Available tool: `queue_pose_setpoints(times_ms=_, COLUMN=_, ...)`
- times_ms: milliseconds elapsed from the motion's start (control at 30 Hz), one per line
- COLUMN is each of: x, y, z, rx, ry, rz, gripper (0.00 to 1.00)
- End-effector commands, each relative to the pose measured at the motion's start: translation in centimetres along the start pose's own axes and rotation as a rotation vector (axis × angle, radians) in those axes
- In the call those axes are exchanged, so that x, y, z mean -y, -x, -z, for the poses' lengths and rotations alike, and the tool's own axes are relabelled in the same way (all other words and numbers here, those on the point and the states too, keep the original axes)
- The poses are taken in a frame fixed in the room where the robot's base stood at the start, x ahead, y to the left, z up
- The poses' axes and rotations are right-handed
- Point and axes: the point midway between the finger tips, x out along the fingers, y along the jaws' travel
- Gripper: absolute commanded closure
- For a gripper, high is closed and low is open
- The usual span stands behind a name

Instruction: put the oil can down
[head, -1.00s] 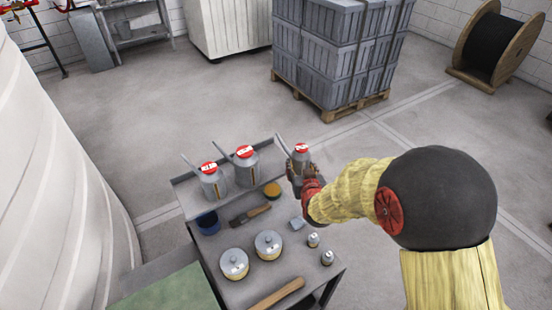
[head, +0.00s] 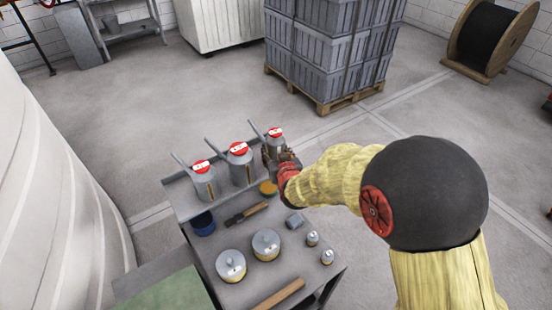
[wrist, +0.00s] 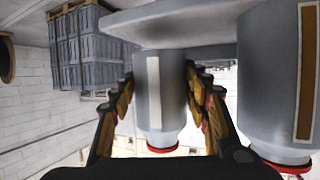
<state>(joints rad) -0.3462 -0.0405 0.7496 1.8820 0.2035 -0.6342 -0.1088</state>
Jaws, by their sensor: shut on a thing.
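My gripper (head: 282,160) is shut around the body of a small grey oil can with a red top (head: 275,133), held upright at the back right corner of the workbench (head: 186,197). The wrist view, upside down, shows the oil can (wrist: 168,100) between both fingers (wrist: 160,92), its base at or very near a grey surface. I cannot tell if it touches. Two larger grey cans with red tops (head: 204,184) (head: 241,170) stand to its left. The nearer larger can also fills the right of the wrist view (wrist: 265,80).
On the bench are a brush (head: 246,214), a yellow round tin (head: 268,188), a blue cup (head: 203,224), two lidded pots (head: 231,266) (head: 266,245), small weights (head: 312,239) and a wooden handle (head: 279,294). A crate pallet (head: 335,55) stands behind, across open floor.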

Motion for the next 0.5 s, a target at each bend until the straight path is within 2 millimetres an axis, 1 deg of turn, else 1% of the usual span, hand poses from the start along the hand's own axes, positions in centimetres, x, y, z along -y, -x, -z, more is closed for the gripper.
queue_pose_setpoints(times_ms=33, x=0.0, y=-0.4, z=-1.1, rx=0.004, ry=0.001, rz=0.0, gripper=0.89)
queue_pose_setpoints(times_ms=133, x=0.0, y=-0.9, z=-2.1, rx=0.002, ry=0.001, rz=0.0, gripper=0.89)
queue_pose_setpoints(times_ms=500, x=0.0, y=-1.0, z=-2.5, rx=0.0, ry=0.0, rz=0.0, gripper=0.89)
